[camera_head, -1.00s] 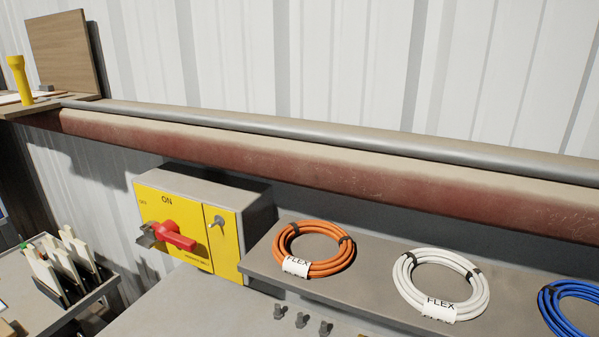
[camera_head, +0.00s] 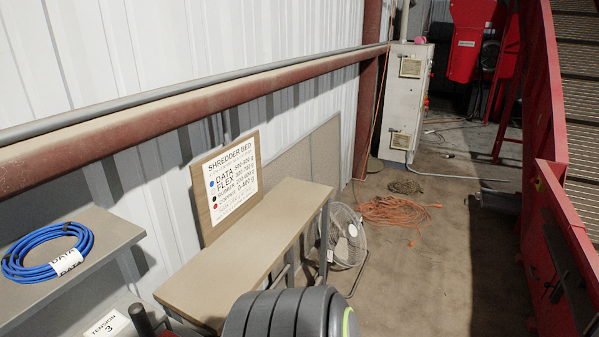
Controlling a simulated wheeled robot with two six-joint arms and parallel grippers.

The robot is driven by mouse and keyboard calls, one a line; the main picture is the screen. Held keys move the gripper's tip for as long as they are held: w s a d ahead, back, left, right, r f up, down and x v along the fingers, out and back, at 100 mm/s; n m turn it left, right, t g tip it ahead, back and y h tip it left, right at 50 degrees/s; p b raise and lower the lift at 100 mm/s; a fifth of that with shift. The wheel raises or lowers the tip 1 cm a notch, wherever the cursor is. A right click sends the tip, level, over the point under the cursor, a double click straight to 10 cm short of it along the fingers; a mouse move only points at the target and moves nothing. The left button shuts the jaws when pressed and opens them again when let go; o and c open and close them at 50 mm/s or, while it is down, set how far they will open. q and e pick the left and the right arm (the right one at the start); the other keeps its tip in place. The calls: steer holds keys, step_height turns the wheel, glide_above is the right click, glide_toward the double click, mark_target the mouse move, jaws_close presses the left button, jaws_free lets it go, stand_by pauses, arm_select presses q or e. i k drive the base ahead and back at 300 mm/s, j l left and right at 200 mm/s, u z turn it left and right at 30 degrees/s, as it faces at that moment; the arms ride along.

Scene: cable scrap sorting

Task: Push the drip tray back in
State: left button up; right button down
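I cannot make out a drip tray in the head view. Neither my left nor my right gripper is in view. A dark grey ribbed, rounded part with a green edge shows at the bottom; I cannot tell what it belongs to.
A blue cable coil (camera_head: 47,250) lies on a grey shelf (camera_head: 100,232) at left. A narrow bench (camera_head: 245,262) holds a sign board (camera_head: 232,188) reading SHREDDER BED. Beyond are a floor fan (camera_head: 346,238), an orange cable (camera_head: 392,211) and a white cabinet (camera_head: 406,100). Red machinery (camera_head: 545,130) stands right of open floor.

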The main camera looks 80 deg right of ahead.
mark_target(492, 200)
steer(key=k+z, duration=0.15)
steer(key=z, duration=3.05)
steer(key=i+l+z, duration=0.4)
steer(key=i+z, duration=0.35)
steer(key=i, duration=0.2)
steer(key=i+l+u, duration=0.2)
steer(key=i, duration=1.5)
steer(key=i+u, duration=0.2)
steer(key=i, duration=0.65)
steer(key=i+l+u, duration=0.2)
steer(key=i, duration=0.7)
steer(key=i+j+z, duration=0.1)
steer(key=i+z, duration=0.15)
steer(key=z, duration=0.25)
steer(key=i+j+z, duration=0.2)
steer(key=z, duration=0.25)
steer(key=i+j+z, duration=0.2)
steer(key=z, duration=0.25)
steer(key=i+j+z, duration=0.3)
steer(key=z, duration=0.15)
steer(key=i+j, duration=0.05)
steer(key=i, duration=0.05)
